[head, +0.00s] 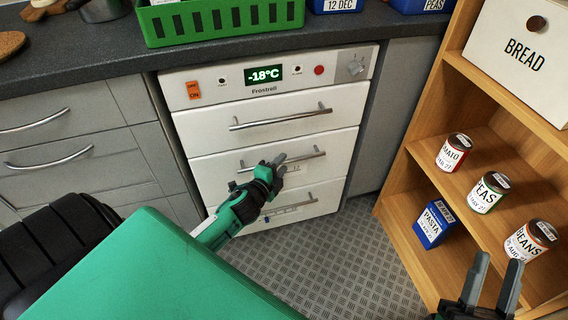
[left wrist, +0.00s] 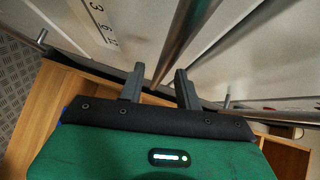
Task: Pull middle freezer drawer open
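The white freezer (head: 185,92) has several stacked drawer fronts, all looking shut. The middle drawer (head: 212,168) has a horizontal metal bar handle (head: 312,155). My left gripper (head: 280,162) is at this handle, hiding its middle part. In the left wrist view its two fingers (left wrist: 160,88) stand apart, with a metal bar (left wrist: 186,35) running up from the gap between them; whether they touch it is unclear. My right gripper (head: 492,285) is open and empty at the lower right, in front of the shelf.
A wooden shelf (head: 400,190) with cans and a blue pasta box (head: 432,225) stands right of the freezer. Grey cabinets (head: 60,135) are on the left. A dark countertop (head: 120,45) holds a green crate (head: 225,22). The grey floor (head: 350,260) before the freezer is clear.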

